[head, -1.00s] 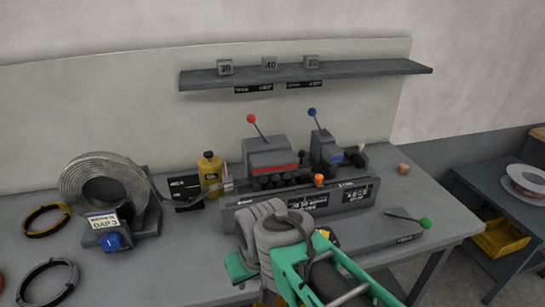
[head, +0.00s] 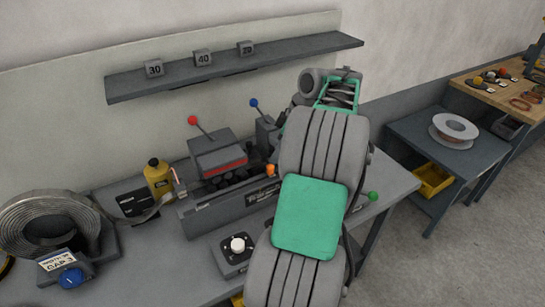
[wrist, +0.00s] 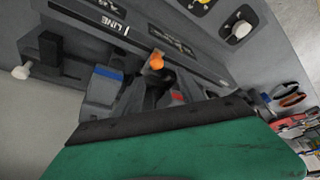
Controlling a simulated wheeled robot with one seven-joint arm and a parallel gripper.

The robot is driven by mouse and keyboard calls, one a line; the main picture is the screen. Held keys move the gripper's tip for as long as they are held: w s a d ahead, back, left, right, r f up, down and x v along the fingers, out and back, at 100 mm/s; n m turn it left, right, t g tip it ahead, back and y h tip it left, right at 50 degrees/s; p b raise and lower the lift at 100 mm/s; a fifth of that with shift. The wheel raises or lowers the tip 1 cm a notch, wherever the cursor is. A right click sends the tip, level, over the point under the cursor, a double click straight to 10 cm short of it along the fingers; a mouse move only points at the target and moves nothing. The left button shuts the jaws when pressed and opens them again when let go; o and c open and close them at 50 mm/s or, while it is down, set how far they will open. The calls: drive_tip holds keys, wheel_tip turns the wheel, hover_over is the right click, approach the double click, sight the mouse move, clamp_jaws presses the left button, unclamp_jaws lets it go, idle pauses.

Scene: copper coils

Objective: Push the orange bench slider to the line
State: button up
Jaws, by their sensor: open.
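The orange slider knob (head: 270,170) stands on the grey bench fixture, in front of the blue-marked unit. In the wrist view the orange knob (wrist: 156,62) sits on a dark stem by the fixture's edge. A "LINE" label with a white mark (wrist: 122,28) is on the panel, up and left of the knob and apart from it. My gripper (wrist: 165,122) shows as a green body with a dark edge below the knob; nothing is seen held.
A red-handled unit (head: 218,155) and blue-handled lever (head: 254,103) stand behind the knob. A yellow bottle (head: 158,178) and metal coil (head: 45,225) are left. A white-knobbed box (head: 236,250) is in front. A green-knobbed lever (head: 373,196) is right.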

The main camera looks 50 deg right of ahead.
sight(272, 166)
drive_tip(key=x, duration=0.7)
drive_tip(key=shift+s+d+f, duration=0.1)
drive_tip(key=shift+d+f, duration=0.25)
drive_tip(key=shift+f, duration=0.05)
drive_tip(key=shift+c, duration=0.4)
clamp_jaws()
idle(0.5)
